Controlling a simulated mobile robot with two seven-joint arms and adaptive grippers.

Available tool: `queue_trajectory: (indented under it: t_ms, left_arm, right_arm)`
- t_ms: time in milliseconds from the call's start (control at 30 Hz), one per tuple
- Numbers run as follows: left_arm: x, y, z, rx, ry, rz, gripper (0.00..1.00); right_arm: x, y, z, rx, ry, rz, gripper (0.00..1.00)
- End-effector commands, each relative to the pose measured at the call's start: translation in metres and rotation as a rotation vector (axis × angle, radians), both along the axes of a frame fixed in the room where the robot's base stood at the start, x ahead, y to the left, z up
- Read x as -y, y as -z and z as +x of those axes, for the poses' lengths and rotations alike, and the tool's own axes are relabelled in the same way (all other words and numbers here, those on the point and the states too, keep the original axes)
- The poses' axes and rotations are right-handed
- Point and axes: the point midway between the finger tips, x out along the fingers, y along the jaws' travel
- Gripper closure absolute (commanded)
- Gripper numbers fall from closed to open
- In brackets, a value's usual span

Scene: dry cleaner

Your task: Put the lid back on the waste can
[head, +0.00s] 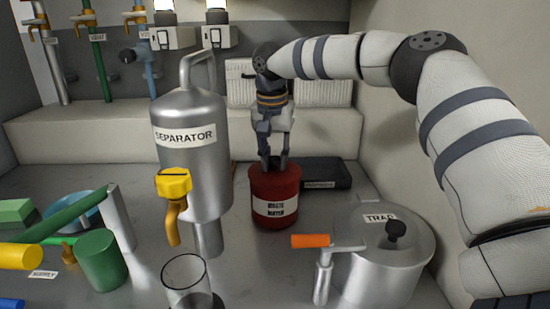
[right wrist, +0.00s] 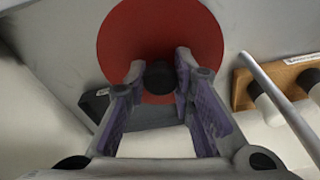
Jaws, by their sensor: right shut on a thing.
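The red waste can (head: 275,198), labelled as waste water, stands on the grey counter right of the separator. My right gripper (head: 273,163) points down over its top. In the right wrist view my gripper (right wrist: 160,76) is shut on the dark knob of the round red lid (right wrist: 160,32). The lid is at the can's mouth in the head view, but I cannot tell whether it is fully seated. The can's body is hidden beneath the lid in the wrist view. My left gripper is not in view.
The metal separator (head: 195,150) with a yellow tap stands close left of the can. A silver trap pot (head: 390,270) with an orange-handled lever stands at front right. A dark flat box (head: 325,172) lies behind the can. A glass (head: 187,280) stands at the front.

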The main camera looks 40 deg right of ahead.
Motion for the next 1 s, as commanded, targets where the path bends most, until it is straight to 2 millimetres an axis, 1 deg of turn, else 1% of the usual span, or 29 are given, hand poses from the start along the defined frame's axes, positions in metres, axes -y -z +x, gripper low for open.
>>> queue_trajectory:
  t_ms: [267, 300, 367, 400, 600, 633, 700, 1000]
  left_arm:
    - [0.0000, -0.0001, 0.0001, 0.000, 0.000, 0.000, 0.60]
    - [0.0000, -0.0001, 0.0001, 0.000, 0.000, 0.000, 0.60]
    - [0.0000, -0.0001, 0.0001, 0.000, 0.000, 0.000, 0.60]
    - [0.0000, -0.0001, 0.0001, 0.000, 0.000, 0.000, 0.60]
    - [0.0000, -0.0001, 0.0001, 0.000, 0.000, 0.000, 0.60]
    - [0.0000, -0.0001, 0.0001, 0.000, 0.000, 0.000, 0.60]
    - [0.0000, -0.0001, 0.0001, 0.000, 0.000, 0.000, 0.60]
    - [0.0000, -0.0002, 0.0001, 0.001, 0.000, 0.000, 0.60]
  right_arm:
    - [0.0000, -0.0004, 0.0000, 0.001, 0.001, 0.001, 1.00]
    - [0.0000, -0.0004, 0.0000, 0.001, 0.001, 0.001, 0.71]
    - [0.0000, -0.0004, 0.0000, 0.001, 0.001, 0.001, 0.57]
    - [0.0000, -0.0003, 0.0000, 0.001, 0.001, 0.001, 0.54]
    - [0.0000, -0.0003, 0.0000, 0.001, 0.001, 0.001, 0.54]
    - [0.0000, -0.0002, 0.0000, 0.000, 0.001, 0.000, 0.49]
    - [0.0000, -0.0002, 0.0000, 0.001, 0.001, 0.001, 0.34]
    - [0.0000, -0.0008, 0.0000, 0.001, 0.001, 0.001, 0.34]
